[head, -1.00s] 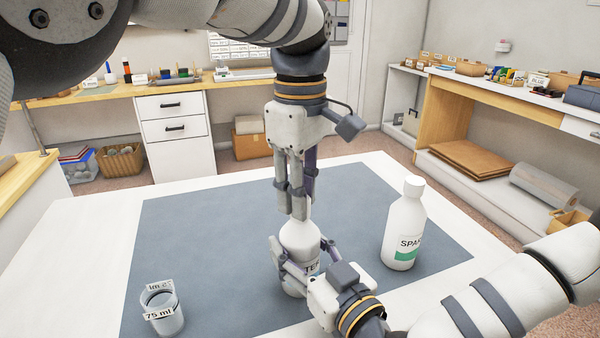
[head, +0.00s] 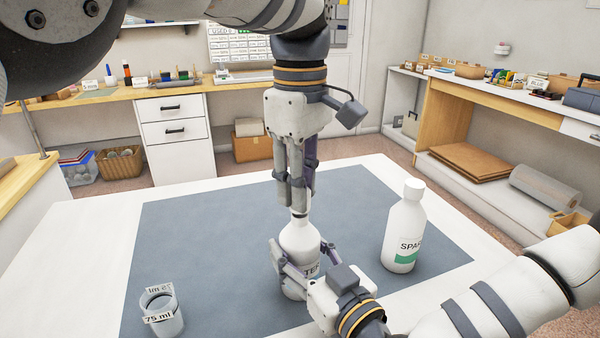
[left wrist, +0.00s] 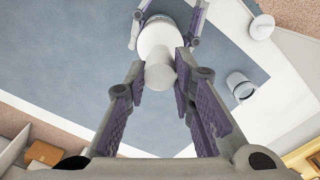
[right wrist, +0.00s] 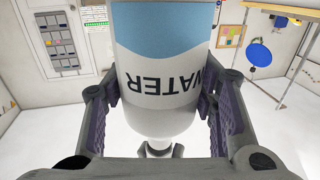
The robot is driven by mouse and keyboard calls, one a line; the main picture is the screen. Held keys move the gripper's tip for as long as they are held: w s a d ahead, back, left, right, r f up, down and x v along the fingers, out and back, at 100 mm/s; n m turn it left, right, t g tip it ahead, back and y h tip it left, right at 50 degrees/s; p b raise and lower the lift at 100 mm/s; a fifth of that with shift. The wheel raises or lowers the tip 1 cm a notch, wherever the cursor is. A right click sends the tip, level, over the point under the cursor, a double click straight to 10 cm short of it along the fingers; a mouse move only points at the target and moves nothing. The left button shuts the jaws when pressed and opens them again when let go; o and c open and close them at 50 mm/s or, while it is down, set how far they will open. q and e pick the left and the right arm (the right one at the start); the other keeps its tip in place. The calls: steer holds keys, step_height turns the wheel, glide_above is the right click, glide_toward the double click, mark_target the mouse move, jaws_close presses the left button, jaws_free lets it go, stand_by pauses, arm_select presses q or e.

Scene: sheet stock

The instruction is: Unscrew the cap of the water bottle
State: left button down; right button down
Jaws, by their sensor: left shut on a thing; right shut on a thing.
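The white water bottle (head: 299,240) stands upright on the dark mat, and part of its label shows. My right gripper (head: 297,268) is shut around its body; the right wrist view shows the label "WATER" (right wrist: 160,85) upside down between the fingers. My left gripper (head: 299,204) points straight down over the neck, shut on the white cap (left wrist: 160,72), which shows between its fingertips in the left wrist view. A thin dark band shows under the left fingertips at the neck. Whether the cap is clear of the neck I cannot tell.
A second white bottle (head: 404,228) with a green-banded label stands to the right on the mat (head: 200,240). A clear beaker (head: 161,312) labelled "75 ml" stands at the front left. The mat's left and back are free. Workbenches (head: 195,88) line the walls.

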arm_select(q)
steer(key=shift+r, duration=0.2)
steer(key=shift+r, duration=2)
arm_select(e)
steer(key=c, duration=0.6)
jaws_free()
